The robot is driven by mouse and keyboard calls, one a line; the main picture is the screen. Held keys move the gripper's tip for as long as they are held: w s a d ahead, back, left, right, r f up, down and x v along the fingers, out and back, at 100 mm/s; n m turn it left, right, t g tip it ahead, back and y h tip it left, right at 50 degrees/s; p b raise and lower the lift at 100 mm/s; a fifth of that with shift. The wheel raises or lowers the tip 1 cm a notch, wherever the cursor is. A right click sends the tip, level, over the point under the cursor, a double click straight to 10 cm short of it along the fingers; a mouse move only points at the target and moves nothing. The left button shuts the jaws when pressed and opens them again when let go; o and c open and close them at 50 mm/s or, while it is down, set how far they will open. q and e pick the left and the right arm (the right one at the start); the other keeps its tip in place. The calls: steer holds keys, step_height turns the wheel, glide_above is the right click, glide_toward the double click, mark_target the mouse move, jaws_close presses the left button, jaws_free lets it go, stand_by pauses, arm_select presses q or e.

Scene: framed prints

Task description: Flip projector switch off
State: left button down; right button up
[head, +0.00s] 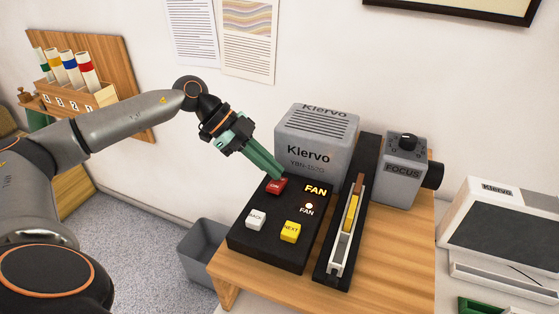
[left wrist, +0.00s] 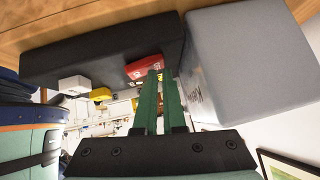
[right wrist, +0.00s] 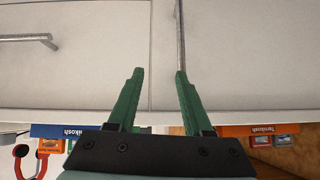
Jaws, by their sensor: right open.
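The projector's black control panel (head: 268,245) sits on a wooden stand. Its red switch (head: 276,186) is marked ON, and it also shows in the left wrist view (left wrist: 148,67). My left gripper (head: 278,174) is shut and empty, with its green fingertips at the switch's back edge. I cannot tell whether they touch it. The FAN label (head: 316,190) and the small lamp (head: 309,206) below it glow. The grey Klervo projector body (head: 316,150) stands just behind the panel. My right gripper (right wrist: 159,75) is open and empty, in front of white drawer fronts.
A white BACK key (head: 256,219) and a yellow NEXT key (head: 290,231) sit on the panel's front. A black slide track (head: 343,240) and a FOCUS unit (head: 402,172) stand to the right. A grey bin (head: 205,250) is at the left on the floor.

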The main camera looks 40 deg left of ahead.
arm_select(q)
steer(key=shift+d+f, duration=0.15)
steer(key=shift+f, duration=0.1)
steer(key=shift+s+d+r, duration=0.1)
steer(key=shift+s+r, duration=0.05)
steer(key=shift+s, duration=0.85)
arm_select(e)
steer(key=shift+w+d+f, duration=0.1)
steer(key=shift+w+f, duration=0.05)
